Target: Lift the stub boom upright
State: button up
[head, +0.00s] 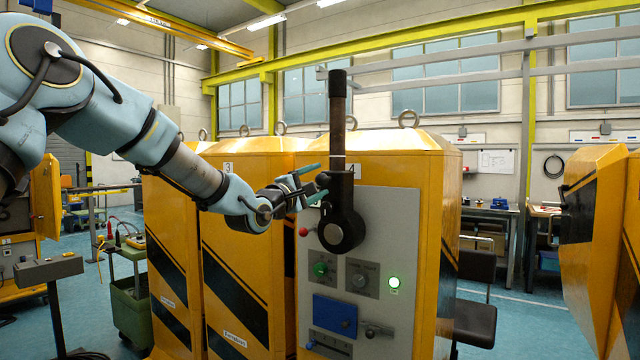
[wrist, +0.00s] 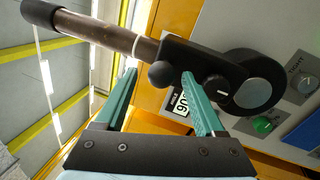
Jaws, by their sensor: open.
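The stub boom (head: 338,120) stands upright above its black pivot hub (head: 340,230) on the grey panel of a yellow cabinet. It has a brown shaft, a black tip and a white ring. It also shows in the wrist view (wrist: 112,35), running from upper left to the round hub. My gripper (head: 316,182) is at the boom's left, by its lower black part. Its two green fingers are spread apart, with the boom's black arm and a round knob (wrist: 160,75) near their tips. I cannot tell whether a finger touches the boom.
More yellow cabinets (head: 240,240) stand close at the left.

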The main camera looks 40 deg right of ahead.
jog(key=b+v, duration=0.2)
jog(key=v, duration=0.7)
jog(key=shift+b, duration=0.3)
jog(key=shift+w, duration=0.1)
jog(key=w+a+f+m+t+y, duration=0.1)
jog(key=w+a+f+y, duration=0.3)
jog(key=a+f, duration=0.35)
jog(key=w+a+f+m+t+y, duration=0.1)
jog(key=w+a+f+y, duration=0.25)
jog(key=a+f, duration=0.35)
jog(key=w+a+f+m+t+y, duration=0.1)
jog(key=w+a+f+y, duration=0.2)
jog(key=a+f+y, duration=0.45)
jog(key=s+a+f+m+g+y, duration=0.1)
jog(key=s+a+f+g, duration=0.1)
jog(key=s+a, duration=0.3)
jog(key=s+a+f+m+g+y, duration=0.1)
jog(key=s+a+f, duration=0.3)
jog(key=a, duration=1)
jog(key=s+a+f+m+g+y, duration=0.1)
jog(key=s+a, duration=0.4)
jog(key=a, duration=0.5)
jog(key=f+g+y, duration=0.1)
jog(key=g, duration=0.1)
jog(key=shift+s+f+m+g, duration=0.3)
jog(key=shift+s+f, duration=0.1)
jog(key=shift+a, duration=0.1)
jog(key=shift+c, duration=0.2)
